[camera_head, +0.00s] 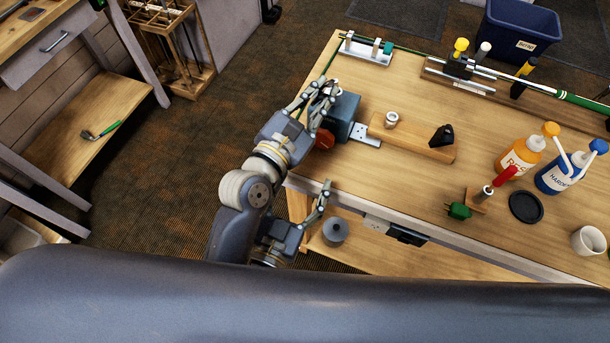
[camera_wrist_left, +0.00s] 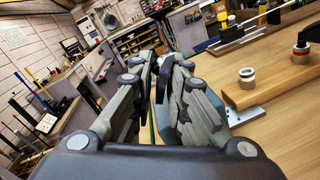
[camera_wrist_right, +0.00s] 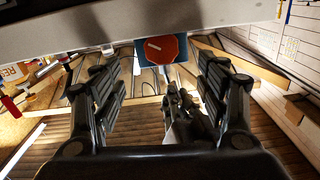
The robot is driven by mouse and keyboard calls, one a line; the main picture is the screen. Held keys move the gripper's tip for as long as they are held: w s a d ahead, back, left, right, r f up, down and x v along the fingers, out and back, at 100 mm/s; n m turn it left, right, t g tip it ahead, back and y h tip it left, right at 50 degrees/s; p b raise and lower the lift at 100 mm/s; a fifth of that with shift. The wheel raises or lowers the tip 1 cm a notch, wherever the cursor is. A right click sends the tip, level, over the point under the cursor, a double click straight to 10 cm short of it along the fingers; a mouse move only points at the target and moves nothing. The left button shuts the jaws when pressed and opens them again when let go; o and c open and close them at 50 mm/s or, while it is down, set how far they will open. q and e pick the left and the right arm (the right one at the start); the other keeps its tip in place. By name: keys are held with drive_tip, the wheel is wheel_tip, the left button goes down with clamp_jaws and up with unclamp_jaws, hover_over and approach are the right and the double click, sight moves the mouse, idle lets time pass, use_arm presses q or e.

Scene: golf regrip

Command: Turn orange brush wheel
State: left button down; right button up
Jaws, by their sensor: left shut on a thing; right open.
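The orange-red brush wheel (camera_head: 324,139) sits on the side of a blue-grey box (camera_head: 344,112) at the bench's left edge. In the right wrist view the wheel (camera_wrist_right: 164,48) faces me, many-sided, with a pale bar mark. My left gripper (camera_head: 326,92) is beside the box's far left corner.
A wooden block (camera_head: 412,138) with a metal ring and black piece lies right of the box. Bottles (camera_head: 521,155), a black disc (camera_head: 525,206) and a cup (camera_head: 588,240) stand further right. The bench edge lies above my right gripper; a lower shelf (camera_head: 375,258) is beneath.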

drive_tip(key=s+a+f+n+g+y, duration=0.1)
drive_tip(key=s+a+n+g+y, duration=0.3)
drive_tip(key=s+a+n+y, duration=0.7)
drive_tip(key=s+a+n+g+y, duration=0.45)
drive_tip(key=a+n+y, duration=0.55)
drive_tip(key=n+y, duration=0.4)
drive_tip(key=s+a+f+n+g+h, duration=0.3)
drive_tip(key=s+f+n+g, duration=0.3)
drive_tip(key=s+n, duration=0.25)
drive_tip(key=n+t+h, duration=0.3)
drive_tip(key=t+h, duration=1.2)
drive_tip(key=h, duration=0.7)
approach(321, 141)
drive_tip(key=shift+w+r+m+g+h, duration=0.15)
drive_tip(key=shift+w+m+g+h, duration=0.25)
drive_tip(key=shift+w, duration=0.45)
drive_tip(key=shift+x, duration=3.5)
